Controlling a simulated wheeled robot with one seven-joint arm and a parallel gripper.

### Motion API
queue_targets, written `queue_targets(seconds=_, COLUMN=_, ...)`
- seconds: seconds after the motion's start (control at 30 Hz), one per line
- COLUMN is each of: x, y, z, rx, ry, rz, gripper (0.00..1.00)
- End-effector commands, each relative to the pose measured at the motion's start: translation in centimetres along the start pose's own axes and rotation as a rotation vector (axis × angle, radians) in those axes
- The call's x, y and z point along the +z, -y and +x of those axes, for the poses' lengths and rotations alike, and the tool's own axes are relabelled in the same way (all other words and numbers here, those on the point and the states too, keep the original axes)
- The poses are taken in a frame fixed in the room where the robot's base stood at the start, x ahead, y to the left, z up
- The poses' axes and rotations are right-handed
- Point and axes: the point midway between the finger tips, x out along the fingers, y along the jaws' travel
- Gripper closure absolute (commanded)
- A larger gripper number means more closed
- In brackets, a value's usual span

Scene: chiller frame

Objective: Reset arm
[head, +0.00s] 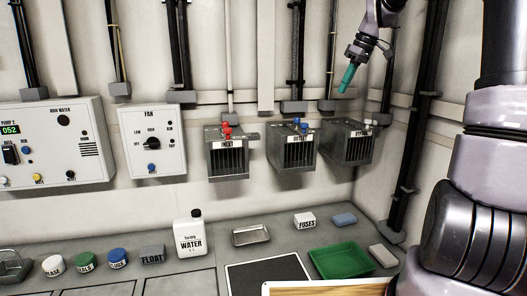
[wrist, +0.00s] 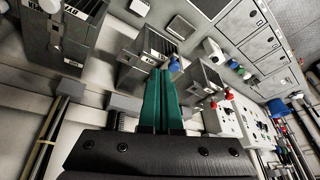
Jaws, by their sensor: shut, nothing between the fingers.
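My gripper (head: 347,79) hangs in the upper right of the head view, with teal fingers pointing down and slightly left. In the wrist view its teal fingers (wrist: 163,98) are together, with nothing between them. In the head view the fingers are above the grey boxes on the wall and apart from them. The part of my arm nearest the gripper runs up out of the top of the head view. Large links of my arm fill the right edge.
Wall boxes INLET (head: 228,161), OUTLET (head: 292,154) and a third (head: 347,147) sit below my gripper. The fan panel (head: 152,142) is left of them. The counter holds a water bottle (head: 194,235), a green tray (head: 341,261) and a metal tray (head: 251,236). Pipes run up the wall.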

Motion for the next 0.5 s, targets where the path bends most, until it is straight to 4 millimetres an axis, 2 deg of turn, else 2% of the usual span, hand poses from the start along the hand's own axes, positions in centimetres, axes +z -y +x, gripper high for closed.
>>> queue_targets(seconds=0.03, x=0.5, y=2.3, z=-0.7, rx=0.040, ry=0.019, rz=0.044, gripper=1.00)
queue_targets(seconds=0.1, x=1.6, y=4.9, z=-1.6, rx=0.092, ry=0.029, rz=0.131, gripper=1.00)
queue_targets(seconds=0.27, x=5.0, y=10.4, z=-3.8, rx=0.199, ry=0.001, rz=0.342, gripper=1.00)
queue_targets(seconds=0.5, x=11.9, y=17.4, z=-6.3, rx=0.279, ry=-0.154, rz=0.678, gripper=1.00)
